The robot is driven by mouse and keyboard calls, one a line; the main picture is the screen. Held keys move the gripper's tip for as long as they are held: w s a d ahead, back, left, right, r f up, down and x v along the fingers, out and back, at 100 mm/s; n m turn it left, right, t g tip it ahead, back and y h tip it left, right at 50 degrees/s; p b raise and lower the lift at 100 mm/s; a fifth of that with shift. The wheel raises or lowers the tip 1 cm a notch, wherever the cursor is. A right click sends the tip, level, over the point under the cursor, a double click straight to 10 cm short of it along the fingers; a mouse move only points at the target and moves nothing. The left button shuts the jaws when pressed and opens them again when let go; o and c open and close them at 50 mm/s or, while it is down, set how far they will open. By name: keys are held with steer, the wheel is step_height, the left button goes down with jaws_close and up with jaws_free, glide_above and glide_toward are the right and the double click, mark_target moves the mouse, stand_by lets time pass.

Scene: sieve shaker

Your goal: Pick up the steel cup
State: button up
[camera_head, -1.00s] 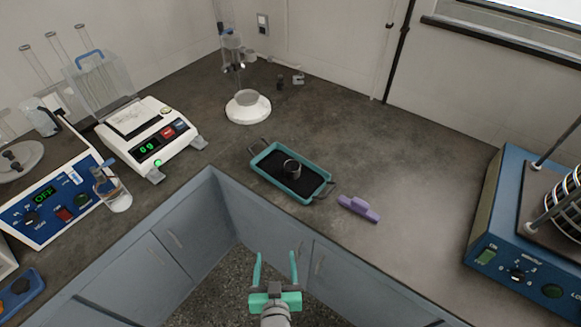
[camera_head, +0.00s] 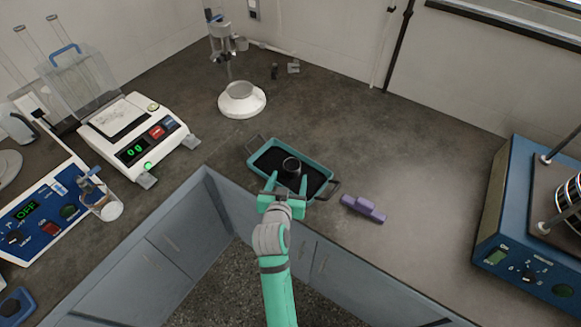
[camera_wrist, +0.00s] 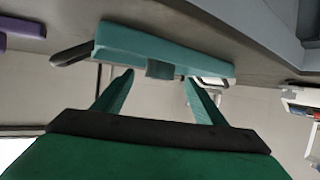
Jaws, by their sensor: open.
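The steel cup (camera_head: 291,165) is small, round and grey. In the wrist view my gripper (camera_wrist: 158,78) shows both fingers spread below the tray's teal side (camera_wrist: 150,45). I cannot make out the cup there.
A purple object (camera_head: 363,208) lies right of the tray. A white balance (camera_head: 135,130) and a blue-fronted device (camera_head: 45,210) stand left. A stand with a white base (camera_head: 242,105) is behind. A blue sieve shaker (camera_head: 510,225) stands right. The counter between is clear.

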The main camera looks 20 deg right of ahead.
mark_target(291, 172)
steer(key=x, duration=0.7)
steer(key=shift+w+d, duration=0.15)
steer(key=shift+d, duration=0.05)
steer(key=shift+w+f, duration=0.15)
steer(key=shift+w, duration=0.2)
steer(key=c, duration=1.2)
